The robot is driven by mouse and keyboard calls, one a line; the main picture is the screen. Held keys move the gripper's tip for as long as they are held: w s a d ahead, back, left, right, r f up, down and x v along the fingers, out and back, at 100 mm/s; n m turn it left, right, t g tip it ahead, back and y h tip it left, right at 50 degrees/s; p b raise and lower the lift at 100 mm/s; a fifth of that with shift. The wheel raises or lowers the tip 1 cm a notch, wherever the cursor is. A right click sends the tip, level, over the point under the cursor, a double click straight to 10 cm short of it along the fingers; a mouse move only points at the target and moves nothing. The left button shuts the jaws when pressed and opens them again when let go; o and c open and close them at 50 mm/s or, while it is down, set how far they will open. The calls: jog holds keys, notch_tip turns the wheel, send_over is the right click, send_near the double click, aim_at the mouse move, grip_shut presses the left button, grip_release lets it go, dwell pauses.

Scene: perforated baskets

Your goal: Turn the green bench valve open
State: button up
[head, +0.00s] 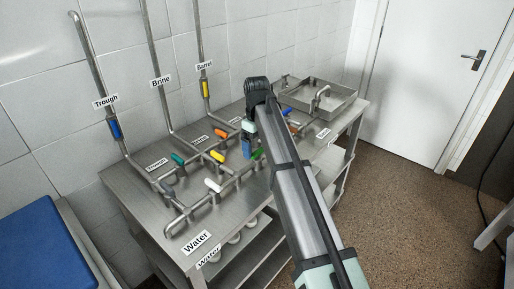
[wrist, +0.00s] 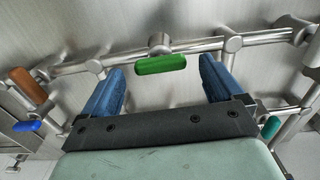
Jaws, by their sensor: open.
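The green valve handle (head: 257,153) sits on a steel pipe on the bench, just right of my blue fingertips in the head view. In the wrist view the green handle (wrist: 160,65) lies roughly along its pipe (wrist: 115,56), below a round valve body. My gripper (head: 247,149) points down over the bench. In the wrist view my gripper (wrist: 162,70) is open, with one blue finger left of the handle and one right of it. Clear gaps show on both sides, and neither finger appears to touch it. The height between fingers and handle is hard to tell.
Near the green handle are a yellow handle (head: 217,156), a white one (head: 212,185) and a teal one (head: 178,158). An orange handle (wrist: 28,85) and a blue handle (wrist: 26,126) lie left in the wrist view. A steel basin (head: 345,101) stands at the bench's far end.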

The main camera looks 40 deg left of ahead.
aim_at(257, 151)
notch_tip(257, 151, up, 12)
jog(key=shift+r, duration=0.2)
dwell(0.7)
